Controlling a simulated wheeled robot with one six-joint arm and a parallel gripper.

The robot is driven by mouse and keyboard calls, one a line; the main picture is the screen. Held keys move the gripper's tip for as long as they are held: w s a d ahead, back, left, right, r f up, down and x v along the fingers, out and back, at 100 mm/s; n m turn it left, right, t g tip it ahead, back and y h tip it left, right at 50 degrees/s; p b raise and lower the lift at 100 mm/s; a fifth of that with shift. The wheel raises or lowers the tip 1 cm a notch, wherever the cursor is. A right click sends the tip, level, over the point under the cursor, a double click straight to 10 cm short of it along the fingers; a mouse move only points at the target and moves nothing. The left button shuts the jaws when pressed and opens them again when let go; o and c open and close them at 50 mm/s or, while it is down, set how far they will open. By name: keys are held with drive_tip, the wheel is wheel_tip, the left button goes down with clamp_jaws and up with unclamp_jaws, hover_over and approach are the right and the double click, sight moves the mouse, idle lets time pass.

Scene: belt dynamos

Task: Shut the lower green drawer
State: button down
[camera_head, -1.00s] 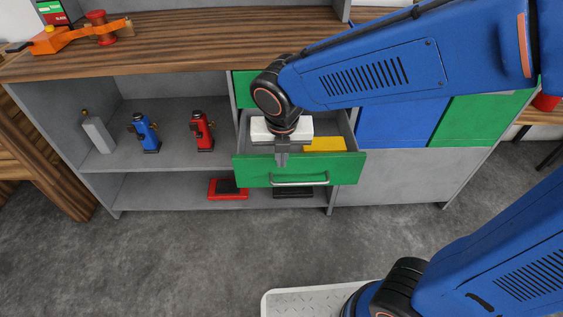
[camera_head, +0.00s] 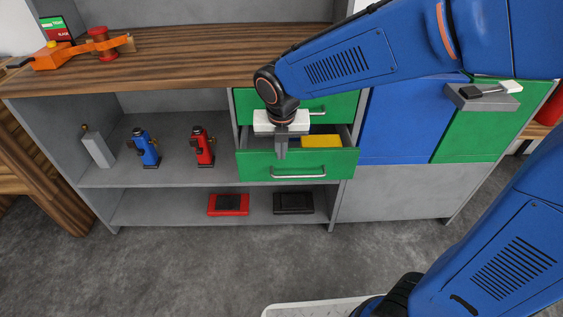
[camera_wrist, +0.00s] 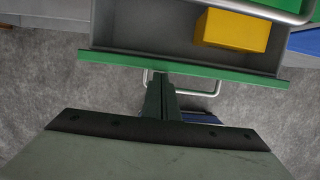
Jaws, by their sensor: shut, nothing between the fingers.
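The lower green drawer (camera_head: 253,165) is partly open, with a silver bar handle (camera_head: 298,175) on its front. A yellow block (camera_head: 321,141) lies inside it, and the block also shows in the wrist view (camera_wrist: 232,30). My gripper (camera_head: 280,155) is shut and empty, pointing down at the drawer front. In the wrist view my fingers (camera_wrist: 160,80) overlap the lower edge of the green front and the left end of the handle (camera_wrist: 208,92). I cannot tell whether they touch. My gripper hides part of the drawer's inside.
The upper green drawer (camera_head: 335,105) appears shut. A blue figure-like part (camera_head: 147,150) and a red one (camera_head: 203,148) stand on the left shelf. Red (camera_head: 228,204) and black (camera_head: 293,203) flat items lie below. A grey ledge (camera_head: 485,103) juts out at right. Floor in front is clear.

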drive_tip(key=w, duration=0.8)
drive_tip(key=shift+s+d, duration=0.1)
drive_tip(key=shift+s, duration=0.05)
